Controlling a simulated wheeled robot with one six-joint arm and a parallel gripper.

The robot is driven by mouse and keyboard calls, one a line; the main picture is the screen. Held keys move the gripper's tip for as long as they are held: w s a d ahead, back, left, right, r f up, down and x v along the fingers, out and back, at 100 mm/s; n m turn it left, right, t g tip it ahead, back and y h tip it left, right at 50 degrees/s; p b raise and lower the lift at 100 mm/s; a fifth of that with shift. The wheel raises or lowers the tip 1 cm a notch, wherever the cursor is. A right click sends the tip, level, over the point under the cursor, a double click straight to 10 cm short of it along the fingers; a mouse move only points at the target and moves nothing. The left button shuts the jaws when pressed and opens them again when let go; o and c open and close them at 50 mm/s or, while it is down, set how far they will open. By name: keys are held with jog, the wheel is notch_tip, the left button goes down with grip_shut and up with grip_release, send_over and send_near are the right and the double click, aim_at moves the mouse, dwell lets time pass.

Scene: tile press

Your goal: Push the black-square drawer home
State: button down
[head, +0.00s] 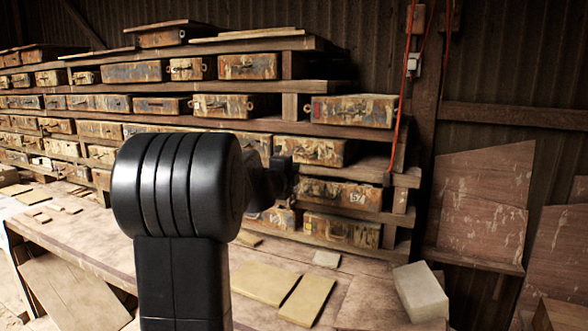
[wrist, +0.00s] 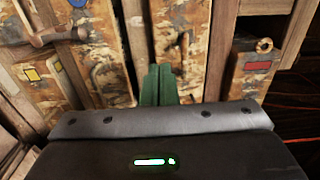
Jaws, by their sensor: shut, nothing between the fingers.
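My gripper (wrist: 157,85) shows its green fingers together in the wrist view, with nothing between them. They point at the drawer fronts, over a worn, paint-flaked drawer (wrist: 182,45). Whether they touch it I cannot tell. In the head view my dark gripper (head: 283,165) is in front of the right end of the rack, beside a drawer (head: 318,151), and hides part of that drawer's left end. I cannot make out a black square on any drawer front; my gripper body covers the lower part of the wrist view.
A red-marked drawer (wrist: 258,66) is at the right of the wrist view and a yellow-marked one (wrist: 32,74) at the left. A workbench (head: 90,235) with loose tiles (head: 305,300) and a pale block (head: 420,291) lies below the rack. A red cable (head: 403,80) hangs at right.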

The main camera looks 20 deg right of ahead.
jog(key=b+v, duration=0.1)
jog(key=v, duration=0.7)
jog(key=shift+s+a, duration=0.25)
jog(key=shift+f, duration=0.15)
